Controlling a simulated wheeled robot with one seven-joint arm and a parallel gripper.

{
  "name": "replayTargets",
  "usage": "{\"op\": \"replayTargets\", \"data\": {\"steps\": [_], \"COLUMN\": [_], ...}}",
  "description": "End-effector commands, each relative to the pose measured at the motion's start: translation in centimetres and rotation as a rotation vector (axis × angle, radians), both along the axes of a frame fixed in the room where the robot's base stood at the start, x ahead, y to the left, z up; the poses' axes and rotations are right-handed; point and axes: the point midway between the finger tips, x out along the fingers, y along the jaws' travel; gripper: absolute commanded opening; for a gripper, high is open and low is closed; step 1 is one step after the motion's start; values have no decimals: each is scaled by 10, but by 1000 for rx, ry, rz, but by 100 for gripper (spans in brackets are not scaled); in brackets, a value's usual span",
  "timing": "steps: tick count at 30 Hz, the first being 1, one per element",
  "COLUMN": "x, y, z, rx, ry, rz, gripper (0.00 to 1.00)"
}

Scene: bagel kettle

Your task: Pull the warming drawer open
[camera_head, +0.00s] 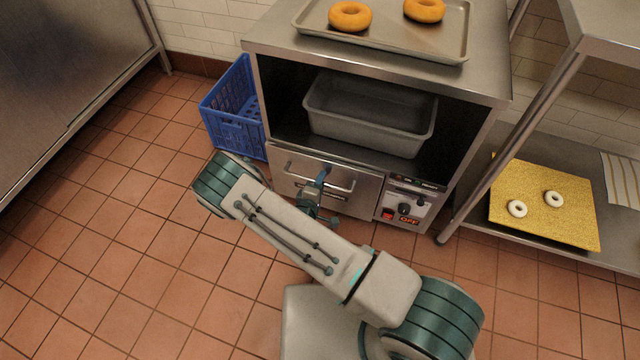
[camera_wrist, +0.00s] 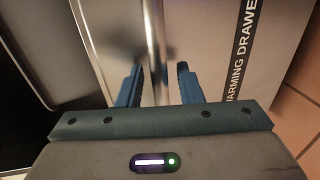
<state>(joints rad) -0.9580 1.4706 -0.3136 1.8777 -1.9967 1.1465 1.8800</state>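The warming drawer (camera_head: 358,200) is a steel front low in the metal cabinet, and it looks flush with the control panel beside it. Its bar handle (camera_head: 335,185) runs across the front. My gripper (camera_head: 321,180) is at the drawer front by the handle, partly hidden by my arm. In the wrist view, the handle (camera_wrist: 155,40) runs between the two blue fingers of my gripper (camera_wrist: 160,78), nearer the left finger. The fingers are apart, with a gap on the right. The drawer front (camera_wrist: 205,40) shows behind them with printed lettering.
The control panel (camera_head: 408,203) has knobs and a red switch. A grey tub (camera_head: 370,128) sits on the shelf above the drawer. A blue crate (camera_head: 232,128) stands left of the cabinet. A rack leg (camera_head: 510,155) stands at the right. Tiled floor lies in front.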

Motion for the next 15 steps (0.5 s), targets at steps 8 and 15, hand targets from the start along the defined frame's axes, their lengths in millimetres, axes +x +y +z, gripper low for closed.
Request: {"op": "replayTargets", "data": {"steps": [8,15], "x": [1,1], "y": [0,0], "z": [0,0], "rx": [0,0], "ry": [0,0], "rz": [0,0], "gripper": [22,0]}}
